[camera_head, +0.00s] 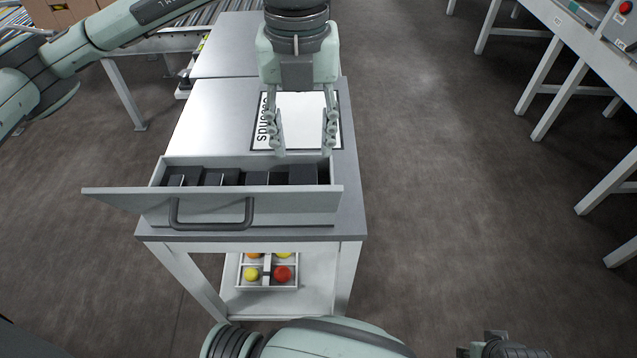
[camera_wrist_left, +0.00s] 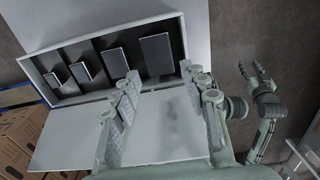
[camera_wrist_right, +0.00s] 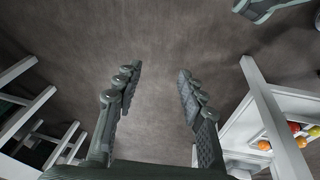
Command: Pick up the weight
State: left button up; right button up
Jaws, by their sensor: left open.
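An open light-grey drawer (camera_head: 262,212) with a dark handle sits at the near end of the metal bench and holds several dark block weights in a row. They grow larger towards the right. The largest weight (camera_head: 303,174) is at the drawer's right end; it also shows in the left wrist view (camera_wrist_left: 156,52). My left gripper (camera_head: 303,146) points down, open and empty, just behind and above that right end. In the left wrist view its fingers (camera_wrist_left: 160,78) lie below the largest weight, apart from it. My right gripper (camera_wrist_right: 157,85) is open and empty over bare floor.
A white printed sheet (camera_head: 295,108) lies on the bench top (camera_head: 215,110) behind the drawer. A box of coloured tomatoes (camera_head: 267,284) stands on the lower shelf. A conveyor with a cardboard box (camera_head: 55,14) is at the back left, white-legged tables at the right.

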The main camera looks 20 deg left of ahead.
aim_at(303, 178)
pick_arm(q)
jog(key=f, duration=0.4)
jog(key=shift+a+f, duration=0.15)
jog(key=shift+a, duration=0.05)
notch_tip(303, 178, down, 3)
jog(key=shift+r+p, duration=0.1)
jog(key=shift+p, duration=0.2)
pick_arm(e)
jog(key=shift+s+a+f, duration=0.2)
jog(key=shift+f, duration=0.55)
pick_arm(q)
jog(key=shift+c, duration=0.3)
pick_arm(e)
jog(key=shift+w, duration=0.1)
pick_arm(q)
jog(key=c, duration=0.9)
grip_shut()
pick_arm(e)
jog(key=shift+r, duration=0.1)
